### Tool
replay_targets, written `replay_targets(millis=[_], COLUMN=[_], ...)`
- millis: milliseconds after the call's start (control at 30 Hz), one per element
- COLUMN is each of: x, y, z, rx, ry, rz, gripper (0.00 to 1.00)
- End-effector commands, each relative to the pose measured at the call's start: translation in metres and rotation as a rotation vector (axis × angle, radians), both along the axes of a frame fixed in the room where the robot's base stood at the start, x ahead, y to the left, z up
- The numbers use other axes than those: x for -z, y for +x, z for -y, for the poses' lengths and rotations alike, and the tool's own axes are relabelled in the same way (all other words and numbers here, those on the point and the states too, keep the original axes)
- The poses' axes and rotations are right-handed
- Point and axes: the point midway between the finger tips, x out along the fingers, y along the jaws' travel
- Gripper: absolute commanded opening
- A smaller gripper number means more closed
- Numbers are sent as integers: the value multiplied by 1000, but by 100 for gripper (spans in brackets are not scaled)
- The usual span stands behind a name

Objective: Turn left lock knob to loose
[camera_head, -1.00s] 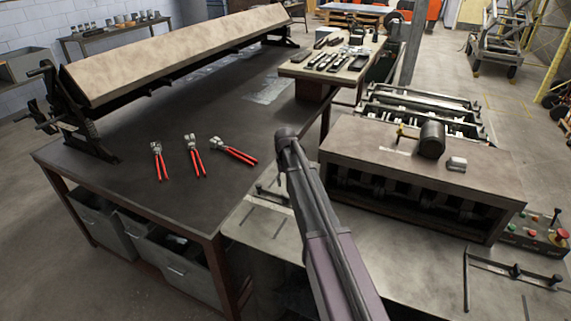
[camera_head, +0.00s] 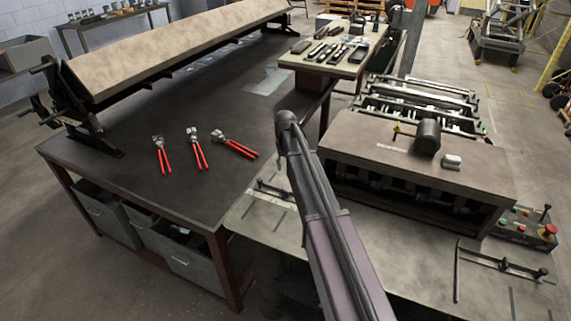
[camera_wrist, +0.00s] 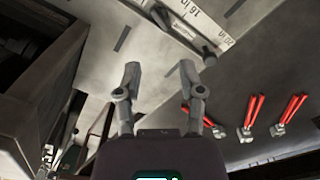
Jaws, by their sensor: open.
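The left guide bar lies on the metal bed, partly hidden behind my arm in the head view; a small dark knob (camera_head: 261,184) shows at its left end. In the wrist view a dark bar with a dark lock knob (camera_wrist: 209,57) lies ahead of the fingertips, beside a white ruler strip (camera_wrist: 190,15). A second dark knob (camera_wrist: 160,17) shows farther up there. My gripper (camera_wrist: 160,73) is open, with nothing between its two fingers, and looks apart from the knob. In the head view my gripper is hidden behind my arm.
Several red-handled pliers (camera_head: 198,153) lie on the dark bench (camera_head: 120,185) at left. The forming machine (camera_head: 410,175) stands at right, close to my arm. A right guide bar with knobs (camera_head: 502,263) and a control box (camera_head: 525,228) sit at the front right.

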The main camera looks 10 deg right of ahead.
Motion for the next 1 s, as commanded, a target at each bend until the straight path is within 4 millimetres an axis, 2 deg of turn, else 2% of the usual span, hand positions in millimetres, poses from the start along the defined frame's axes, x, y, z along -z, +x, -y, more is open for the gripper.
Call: replay_targets(millis=[167, 300, 333, 567, 1000], x=[0, 1, 1, 7, 18], y=[0, 1, 1, 9, 33], z=[0, 0, 1, 7, 35], rx=[0, 10, 17, 174, 780], ry=[0, 3, 5, 48, 166], rz=[0, -2, -4, -48, -274], gripper=[50, 92, 97, 97, 97])
